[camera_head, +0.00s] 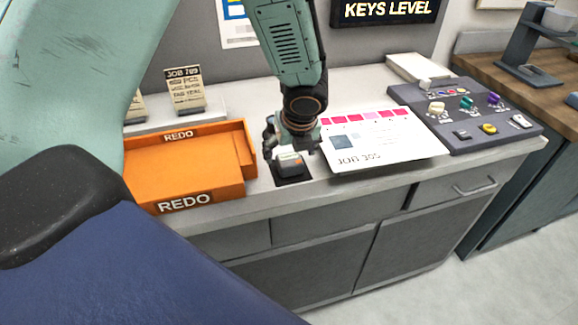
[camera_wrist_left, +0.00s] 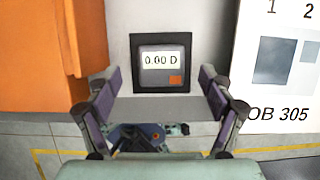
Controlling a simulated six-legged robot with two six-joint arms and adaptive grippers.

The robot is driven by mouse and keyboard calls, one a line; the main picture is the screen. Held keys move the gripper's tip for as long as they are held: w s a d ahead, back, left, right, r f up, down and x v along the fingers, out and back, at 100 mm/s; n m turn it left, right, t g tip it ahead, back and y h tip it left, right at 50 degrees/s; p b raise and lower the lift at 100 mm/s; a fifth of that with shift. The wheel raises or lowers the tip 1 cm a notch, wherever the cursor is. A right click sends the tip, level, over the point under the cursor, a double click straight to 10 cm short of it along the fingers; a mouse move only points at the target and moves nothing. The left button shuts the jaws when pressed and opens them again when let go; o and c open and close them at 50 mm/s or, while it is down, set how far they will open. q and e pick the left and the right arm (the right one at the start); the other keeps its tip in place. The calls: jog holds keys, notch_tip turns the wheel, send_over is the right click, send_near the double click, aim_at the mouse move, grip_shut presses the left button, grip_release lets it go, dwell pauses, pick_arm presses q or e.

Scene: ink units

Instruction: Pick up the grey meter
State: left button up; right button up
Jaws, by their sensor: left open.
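The grey meter (camera_wrist_left: 162,80) sits on a black square pad (camera_wrist_left: 134,42) on the light counter. Its screen reads "0.00 D" and it has an orange button. In the head view the meter (camera_head: 289,160) is partly covered by my left gripper (camera_head: 291,150), which points down right over it. In the wrist view my left gripper (camera_wrist_left: 160,88) is open, with one finger to each side, and the meter shows just beyond the fingertips, centred between them. No finger visibly closes on the meter. My right gripper is not in view.
An orange REDO tray (camera_head: 185,203) stands close on the left. A white JOB 305 sheet (camera_head: 385,150) lies close on the right. Farther right is a grey control panel (camera_head: 470,115) with knobs. A JOB 709 card (camera_head: 186,90) stands behind the tray.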

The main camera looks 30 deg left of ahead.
aim_at(290, 158)
pick_arm(q)
jog(key=b+x, duration=0.1)
jog(key=x, duration=0.3)
jog(key=shift+w, duration=0.15)
jog(key=shift+s+d+r, duration=0.2)
jog(key=shift+s, duration=0.05)
jog(key=shift+d, duration=0.1)
jog(key=shift+c, duration=0.6)
jog(key=shift+w+a+f, duration=0.15)
jog(key=shift+a, duration=0.05)
jog(key=c, duration=0.6)
jog(key=shift+d, duration=0.1)
jog(key=c, duration=0.4)
jog(key=shift+c, duration=0.9)
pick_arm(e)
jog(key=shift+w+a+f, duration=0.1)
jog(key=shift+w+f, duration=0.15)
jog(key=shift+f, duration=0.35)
